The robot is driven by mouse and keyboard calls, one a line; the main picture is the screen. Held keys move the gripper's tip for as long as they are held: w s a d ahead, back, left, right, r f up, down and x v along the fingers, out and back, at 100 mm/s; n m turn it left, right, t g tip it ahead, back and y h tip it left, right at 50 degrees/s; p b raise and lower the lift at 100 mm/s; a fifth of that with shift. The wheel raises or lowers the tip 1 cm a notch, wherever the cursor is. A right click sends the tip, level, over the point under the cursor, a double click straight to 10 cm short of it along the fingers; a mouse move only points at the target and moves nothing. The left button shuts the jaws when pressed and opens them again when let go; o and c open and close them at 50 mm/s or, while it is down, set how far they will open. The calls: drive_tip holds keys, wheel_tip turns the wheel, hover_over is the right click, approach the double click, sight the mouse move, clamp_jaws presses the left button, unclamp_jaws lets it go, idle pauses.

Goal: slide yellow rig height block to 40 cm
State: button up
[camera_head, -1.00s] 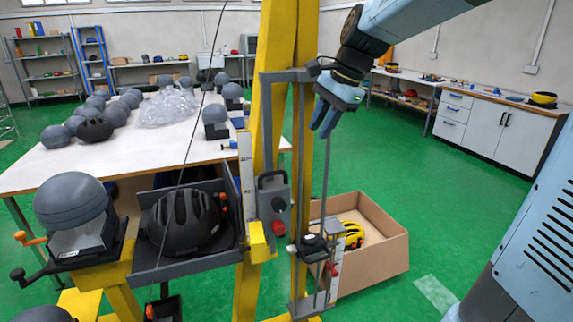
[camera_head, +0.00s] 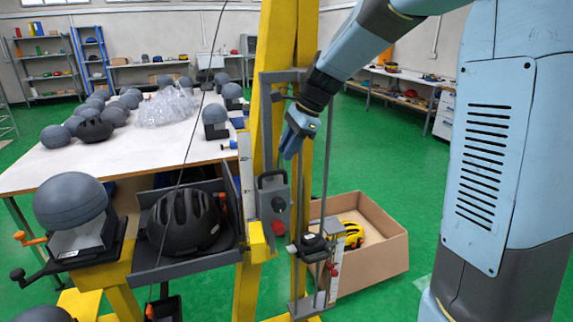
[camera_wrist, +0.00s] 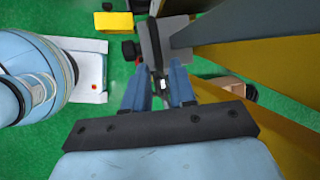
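The yellow height block (camera_head: 257,242) sits low on the rig's yellow upright, beside the foot of a white numbered scale (camera_head: 246,178). Its exact reading is too small to tell. My gripper (camera_head: 288,148) points down in front of the upright, well above the block and a little to its right. In the wrist view my gripper (camera_wrist: 160,88) has its two blue fingers apart, with nothing clearly held between them. A yellow piece (camera_wrist: 114,22) shows at the top of that view; I cannot tell whether it is the block.
A grey control box (camera_head: 274,200) with a red knob is on the upright below my gripper. A black helmet (camera_head: 184,222) lies in a grey tray at left. A cardboard box (camera_head: 385,255) stands at right. Thin vertical rods run close to my gripper.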

drive_tip(key=shift+x, duration=2.8)
drive_tip(key=shift+c, duration=0.5)
clamp_jaws()
drive_tip(key=shift+r, duration=0.1)
drive_tip(key=shift+r, duration=0.1)
